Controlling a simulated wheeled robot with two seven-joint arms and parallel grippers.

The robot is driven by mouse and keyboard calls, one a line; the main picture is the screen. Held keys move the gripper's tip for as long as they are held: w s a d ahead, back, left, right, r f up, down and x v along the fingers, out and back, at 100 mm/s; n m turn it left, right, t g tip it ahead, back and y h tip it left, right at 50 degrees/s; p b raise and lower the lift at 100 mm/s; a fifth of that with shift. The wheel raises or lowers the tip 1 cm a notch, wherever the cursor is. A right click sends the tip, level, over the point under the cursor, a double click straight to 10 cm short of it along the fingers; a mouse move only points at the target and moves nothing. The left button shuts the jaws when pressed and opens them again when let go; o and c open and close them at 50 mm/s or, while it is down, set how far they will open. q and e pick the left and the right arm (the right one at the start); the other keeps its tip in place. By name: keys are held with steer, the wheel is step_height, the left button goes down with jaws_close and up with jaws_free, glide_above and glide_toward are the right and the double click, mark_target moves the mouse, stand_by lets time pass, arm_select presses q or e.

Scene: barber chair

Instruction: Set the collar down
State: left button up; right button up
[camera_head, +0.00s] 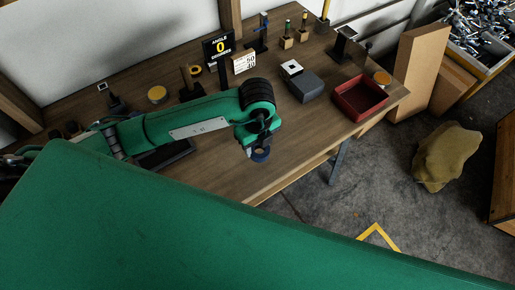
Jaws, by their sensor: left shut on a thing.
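My left arm reaches in from the left over the wooden workbench (222,172). My left gripper (259,144) points down near the bench's front edge and is shut on a small dark blue ring-shaped piece, which looks like the collar (261,155). The collar hangs just below the fingers. I cannot tell whether it touches the bench top. My wrist hides most of the fingers. My right gripper is not in view.
A red tray (359,98) and a grey box (306,86) stand to the right. A sign reading 0 (218,46), a white number block (243,62) and small tools line the back. Bench right of the gripper is clear.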

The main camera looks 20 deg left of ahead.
arm_select(q)
step_height(320, 180, down, 3)
steer(key=shift+f, duration=0.2)
steer(key=shift+f, duration=0.15)
steer(key=o, duration=1)
